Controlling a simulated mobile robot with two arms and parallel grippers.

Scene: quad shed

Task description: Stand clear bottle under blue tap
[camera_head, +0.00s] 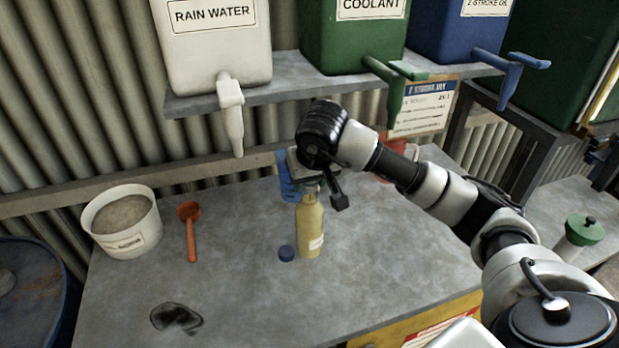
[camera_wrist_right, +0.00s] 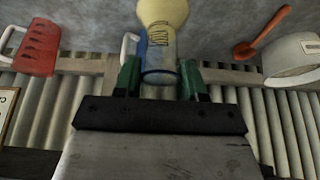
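The clear bottle (camera_head: 310,228), holding a yellowish content, is upright over the workbench. It appears to rest on the top, though I cannot be sure of contact. My right gripper (camera_head: 312,178) is over its neck from above. In the right wrist view the green fingers (camera_wrist_right: 160,80) flank the clear neck with no visible gap, and the bottle (camera_wrist_right: 163,12) extends beyond them. The blue tap (camera_head: 512,74) juts from the blue 2-stroke oil tank (camera_head: 455,38) on the shelf at upper right, well away from the bottle. My left gripper is out of view.
A blue cap (camera_head: 286,253) lies beside the bottle. A blue jug (camera_head: 287,178) is behind it, and a red jug (camera_head: 398,150) is partly hidden by my arm. Coolant tap (camera_head: 396,90) and rain-water tap (camera_head: 231,112) hang above.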

